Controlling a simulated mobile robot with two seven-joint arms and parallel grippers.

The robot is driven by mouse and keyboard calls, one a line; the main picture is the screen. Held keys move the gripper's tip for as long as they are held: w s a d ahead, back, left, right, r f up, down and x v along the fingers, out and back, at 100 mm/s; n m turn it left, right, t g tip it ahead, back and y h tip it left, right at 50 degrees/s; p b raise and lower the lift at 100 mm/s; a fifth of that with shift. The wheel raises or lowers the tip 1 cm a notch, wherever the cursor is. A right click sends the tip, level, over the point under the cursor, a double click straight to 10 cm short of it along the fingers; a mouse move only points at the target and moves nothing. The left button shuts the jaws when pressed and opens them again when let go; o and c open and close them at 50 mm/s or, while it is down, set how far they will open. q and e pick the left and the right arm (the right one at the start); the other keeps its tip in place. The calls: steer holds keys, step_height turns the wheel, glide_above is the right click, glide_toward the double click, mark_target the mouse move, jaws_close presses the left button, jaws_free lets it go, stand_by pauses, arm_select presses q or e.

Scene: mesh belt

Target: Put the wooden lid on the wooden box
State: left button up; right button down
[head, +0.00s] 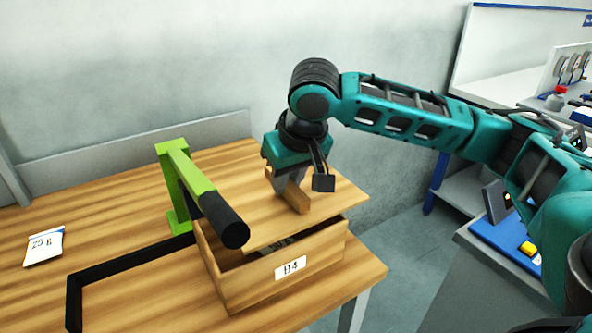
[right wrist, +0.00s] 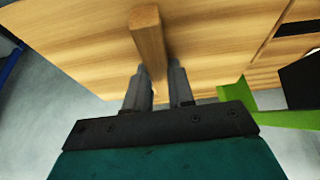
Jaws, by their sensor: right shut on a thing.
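The wooden box (head: 312,272), labelled B4, stands on the wooden table near its right front corner. The wooden lid (head: 262,214) is over the box, tilted and not flush, with a dark gap along the front side where part of the inside shows. My right gripper (head: 292,198) is shut on the lid's wooden bar handle (head: 299,199). In the right wrist view the fingers (right wrist: 160,85) are at the handle (right wrist: 149,40), with the lid (right wrist: 90,45) filling the upper part. Whether the lid touches the box's far rim is hidden. My left gripper is not in view.
A green toggle clamp (head: 176,185) with a black handle (head: 226,222) stands left of the box, its handle reaching over the box's left side. Black tape (head: 72,290) and a card (head: 44,246) lie on the table (head: 110,225). A grey workbench (head: 470,250) stands at right.

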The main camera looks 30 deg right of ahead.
mark_target(264, 201)
steer(key=shift+w+a+f+b, duration=0.1)
steer(key=shift+a+b, duration=0.85)
steer(key=shift+a, duration=1.35)
steer(key=shift+d+f+p, duration=0.1)
steer(key=shift+f+p, duration=0.2)
steer(key=shift+f, duration=0.1)
steer(key=shift+f, duration=0.5)
steer(key=c, duration=0.9)
jaws_free()
steer(key=shift+f, duration=0.1)
steer(key=p+v, duration=0.1)
steer(key=v, duration=1.2)
